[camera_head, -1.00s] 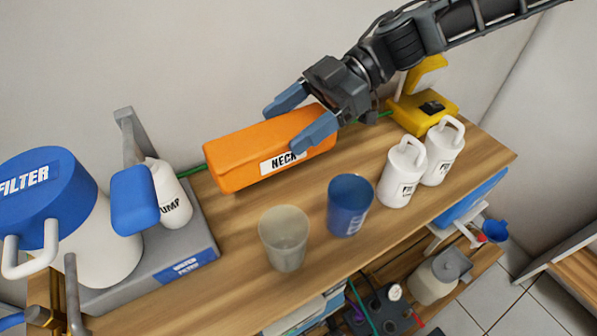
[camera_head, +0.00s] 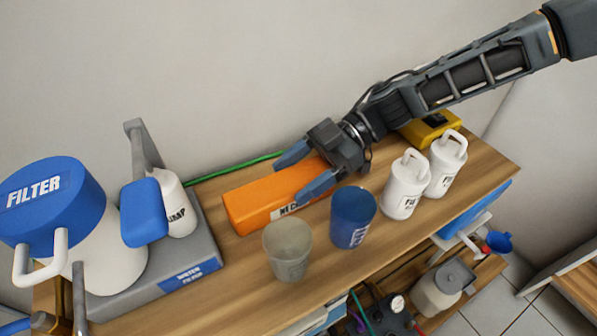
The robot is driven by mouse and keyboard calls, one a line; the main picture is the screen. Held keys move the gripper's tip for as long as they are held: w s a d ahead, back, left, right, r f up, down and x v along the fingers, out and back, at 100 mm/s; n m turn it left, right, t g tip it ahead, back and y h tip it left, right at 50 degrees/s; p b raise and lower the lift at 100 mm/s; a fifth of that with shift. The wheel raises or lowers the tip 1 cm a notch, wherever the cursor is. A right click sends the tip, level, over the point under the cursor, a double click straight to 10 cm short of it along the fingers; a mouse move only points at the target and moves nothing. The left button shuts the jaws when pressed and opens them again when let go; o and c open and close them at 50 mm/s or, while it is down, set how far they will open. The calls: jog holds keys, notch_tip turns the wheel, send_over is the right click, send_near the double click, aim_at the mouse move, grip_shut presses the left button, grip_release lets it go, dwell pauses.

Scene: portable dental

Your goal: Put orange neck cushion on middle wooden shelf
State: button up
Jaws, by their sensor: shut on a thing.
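The orange neck cushion (camera_head: 257,198) is a long block with a white label, partly covered by my fingers. It lies along the wooden top surface, behind the two cups. My gripper (camera_head: 305,172) comes from the upper right and is shut on the cushion near its right end, one blue finger on each long side. I cannot tell whether the cushion touches the wood. The wooden top (camera_head: 235,268) belongs to a shelf unit. A lower wooden shelf (camera_head: 468,280) shows below its front edge; I cannot tell whether it is the middle one.
A grey cup (camera_head: 287,250) and a blue cup (camera_head: 352,218) stand close in front of the cushion. Two white bottles (camera_head: 404,187) (camera_head: 444,165) stand at right, by a yellow case (camera_head: 430,128). The blue-lidded filter (camera_head: 50,200) and pump (camera_head: 178,205) fill the left. Equipment crowds the lower shelf.

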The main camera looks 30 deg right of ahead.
jog(key=shift+f, duration=0.15)
jog(key=o, duration=1.1)
